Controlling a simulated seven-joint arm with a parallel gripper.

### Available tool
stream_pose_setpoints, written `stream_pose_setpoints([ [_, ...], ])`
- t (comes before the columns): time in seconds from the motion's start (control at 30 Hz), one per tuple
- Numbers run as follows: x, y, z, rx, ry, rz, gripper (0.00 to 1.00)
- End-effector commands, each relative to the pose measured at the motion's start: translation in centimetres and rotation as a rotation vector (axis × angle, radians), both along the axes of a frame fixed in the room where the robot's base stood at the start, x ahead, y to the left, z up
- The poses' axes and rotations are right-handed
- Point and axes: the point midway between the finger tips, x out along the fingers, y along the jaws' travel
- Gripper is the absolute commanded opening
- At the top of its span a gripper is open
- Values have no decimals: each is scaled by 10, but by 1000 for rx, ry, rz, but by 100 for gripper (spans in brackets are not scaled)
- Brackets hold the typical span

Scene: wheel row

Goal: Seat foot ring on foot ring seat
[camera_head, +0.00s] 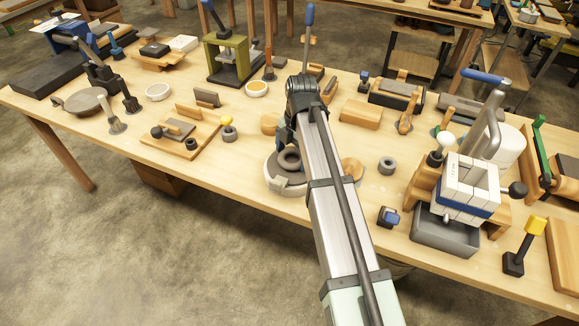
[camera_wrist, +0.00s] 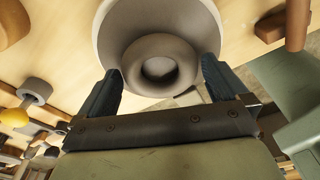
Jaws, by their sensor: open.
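A thick grey ring (camera_head: 289,160), which looks like the foot ring, lies on a round grey disc (camera_head: 272,180), likely the part with the seat. My gripper (camera_wrist: 160,72) is open, with one finger on each side of the ring. My arm hides part of the disc in the head view.
A smaller grey ring (camera_head: 387,165) lies on the table right of my arm. A wooden board with blocks (camera_head: 180,137) is to the left. The front-left table edge is clear.

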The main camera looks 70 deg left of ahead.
Motion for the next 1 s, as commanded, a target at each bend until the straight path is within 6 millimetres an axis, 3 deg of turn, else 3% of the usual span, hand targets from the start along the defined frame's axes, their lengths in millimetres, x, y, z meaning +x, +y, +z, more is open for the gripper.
stream_pose_setpoints([
  [1.0, 3, 1, 23, 0, 0, 0, 100],
])
